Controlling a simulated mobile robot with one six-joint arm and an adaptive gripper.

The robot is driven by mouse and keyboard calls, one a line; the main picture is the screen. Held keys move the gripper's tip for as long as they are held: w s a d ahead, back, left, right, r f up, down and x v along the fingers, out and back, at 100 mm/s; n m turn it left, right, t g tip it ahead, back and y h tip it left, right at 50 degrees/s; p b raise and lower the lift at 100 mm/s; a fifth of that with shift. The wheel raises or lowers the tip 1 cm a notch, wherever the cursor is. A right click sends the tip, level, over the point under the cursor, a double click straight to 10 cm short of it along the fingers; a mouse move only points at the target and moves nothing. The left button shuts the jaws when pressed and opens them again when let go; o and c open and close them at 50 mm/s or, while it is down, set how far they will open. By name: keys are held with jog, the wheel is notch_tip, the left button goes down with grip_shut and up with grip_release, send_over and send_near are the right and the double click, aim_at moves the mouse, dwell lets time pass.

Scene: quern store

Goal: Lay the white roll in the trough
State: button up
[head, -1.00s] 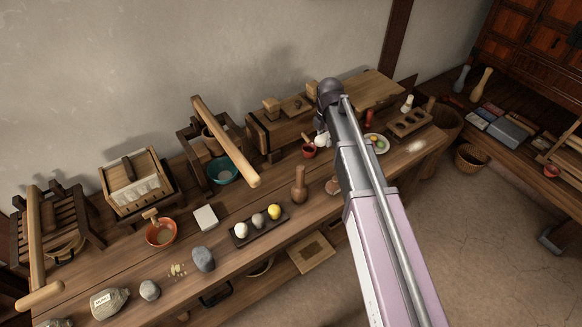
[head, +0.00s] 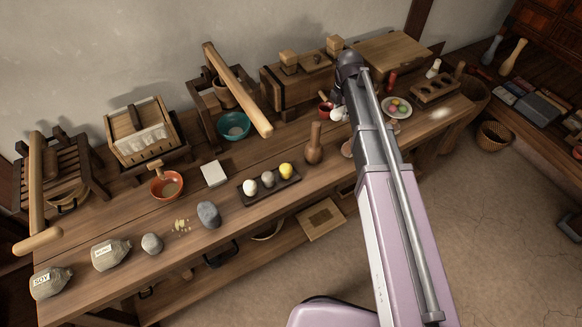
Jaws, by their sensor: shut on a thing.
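My arm reaches up from the lower right, and my gripper (head: 339,100) is at its far end over the back part of the bench, partly hidden behind the arm. It is shut on a small white rounded thing, which I take as the white roll (head: 338,115), just right of a small red cup (head: 326,108). I cannot tell for certain which thing is the trough. A long dark wooden tray (head: 293,180) in the middle of the bench holds a white, a grey and a yellow ball. A wooden block with hollows (head: 417,99) stands farther right.
A wooden pestle (head: 314,150) stands upright near the tray. A plate of coloured balls (head: 388,101) is right of my arm. A teal bowl (head: 234,126), red bowl (head: 166,187), white block (head: 214,173) and grey stone (head: 209,214) stand left. A wooden press (head: 285,87) stands behind.

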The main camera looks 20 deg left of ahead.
jog(key=b, duration=0.6)
send_over(336, 137)
notch_tip(336, 137, down, 6)
jog(key=shift+s+f, duration=0.1)
jog(key=shift+f, duration=0.05)
dwell(0.4)
jog(key=shift+f+b, duration=1.9)
jog(key=shift+b, duration=0.15)
jog(key=shift+f, duration=0.1)
jog(key=o, duration=1)
jog(key=shift+r, duration=0.2)
notch_tip(336, 137, up, 12)
jog(key=p, duration=1.2)
